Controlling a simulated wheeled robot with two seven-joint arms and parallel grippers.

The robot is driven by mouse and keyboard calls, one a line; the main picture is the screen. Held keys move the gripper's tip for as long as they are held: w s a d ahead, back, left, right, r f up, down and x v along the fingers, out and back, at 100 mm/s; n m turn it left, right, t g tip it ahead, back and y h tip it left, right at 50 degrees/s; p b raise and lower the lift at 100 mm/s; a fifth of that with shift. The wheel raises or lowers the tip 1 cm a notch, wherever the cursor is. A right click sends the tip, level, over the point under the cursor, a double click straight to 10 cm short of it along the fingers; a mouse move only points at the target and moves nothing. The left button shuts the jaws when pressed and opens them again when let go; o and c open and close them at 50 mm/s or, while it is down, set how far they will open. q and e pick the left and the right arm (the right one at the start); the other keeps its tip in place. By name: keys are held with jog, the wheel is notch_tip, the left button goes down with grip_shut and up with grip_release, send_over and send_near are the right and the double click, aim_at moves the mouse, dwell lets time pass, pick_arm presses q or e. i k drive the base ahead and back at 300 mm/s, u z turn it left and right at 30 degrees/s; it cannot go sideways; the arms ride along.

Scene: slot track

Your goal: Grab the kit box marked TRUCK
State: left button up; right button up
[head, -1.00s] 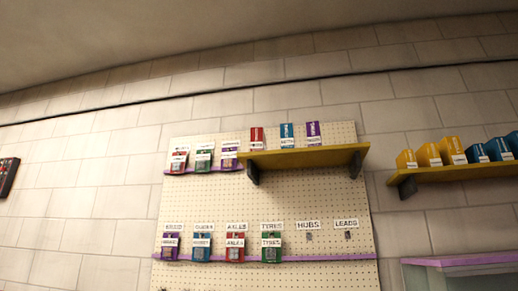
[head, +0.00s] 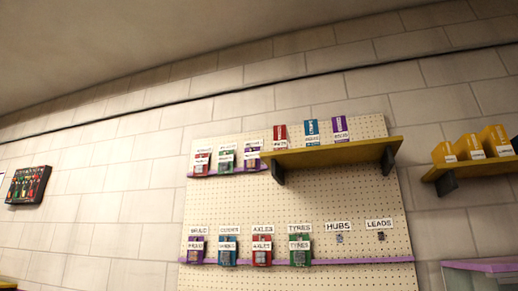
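I cannot read TRUCK on any box; most of the labels are too small or blurred. A red box (head: 280,133), a blue box (head: 312,129) and a purple box (head: 340,126) stand upright on a yellow shelf (head: 345,152) on the pegboard, with white labels at their feet. Several yellow boxes (head: 471,142) stand on a second yellow shelf (head: 478,169) at the right edge. Neither of my grippers is in view.
The pegboard (head: 340,205) carries small packs on a short purple ledge at upper left and on a long purple ledge (head: 345,261) below. Labels there read AXLES, TYRES, HUBS and LEADS. A dark framed panel (head: 28,185) hangs at left. A purple-topped unit (head: 485,266) stands at lower right.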

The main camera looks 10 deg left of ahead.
aim_at(281, 138)
jog(key=u, duration=0.4)
jog(key=i, duration=0.75)
jog(key=z, duration=0.5)
jog(key=i, duration=0.6)
jog(key=z, duration=0.6)
